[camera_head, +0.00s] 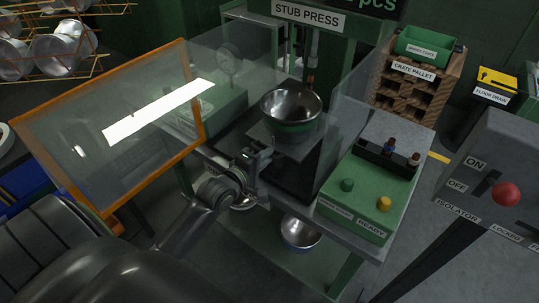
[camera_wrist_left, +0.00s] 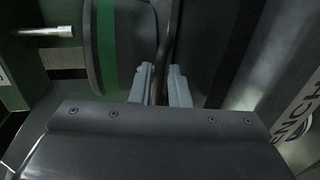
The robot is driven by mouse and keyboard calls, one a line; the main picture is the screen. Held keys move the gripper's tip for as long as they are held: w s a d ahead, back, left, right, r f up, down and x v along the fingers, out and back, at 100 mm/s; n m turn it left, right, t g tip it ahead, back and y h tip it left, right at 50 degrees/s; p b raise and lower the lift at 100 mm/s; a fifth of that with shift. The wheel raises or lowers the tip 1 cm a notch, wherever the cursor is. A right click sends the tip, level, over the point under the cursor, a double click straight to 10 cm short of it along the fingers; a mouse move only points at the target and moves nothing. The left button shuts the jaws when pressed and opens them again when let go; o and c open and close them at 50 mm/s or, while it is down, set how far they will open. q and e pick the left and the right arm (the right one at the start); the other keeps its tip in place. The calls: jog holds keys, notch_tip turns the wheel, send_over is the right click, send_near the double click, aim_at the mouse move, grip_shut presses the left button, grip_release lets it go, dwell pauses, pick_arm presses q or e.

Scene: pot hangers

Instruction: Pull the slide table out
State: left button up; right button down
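The slide table (camera_head: 283,142) is a dark flat plate at the stub press, with a metal bowl with a green band (camera_head: 290,112) on it. My left gripper (camera_head: 252,160) is at the plate's front left edge. In the left wrist view its two grey fingers (camera_wrist_left: 163,84) stand close together with a narrow gap. A thin dark strip runs down into that gap; I cannot tell whether the fingers press on it. The grip point is partly hidden in the head view. My right gripper is not in view.
An orange-framed clear guard (camera_head: 110,125) stands left of the press. A green control box (camera_head: 365,190) is at the right, with the isolator box (camera_head: 480,190) beyond it. Another bowl (camera_head: 300,232) sits on the lower shelf. A crate pallet (camera_head: 415,85) stands behind.

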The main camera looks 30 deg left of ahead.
pick_arm(q)
jog(key=shift+x, duration=1.1)
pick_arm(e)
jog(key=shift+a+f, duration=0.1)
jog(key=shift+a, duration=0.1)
pick_arm(q)
grip_shut()
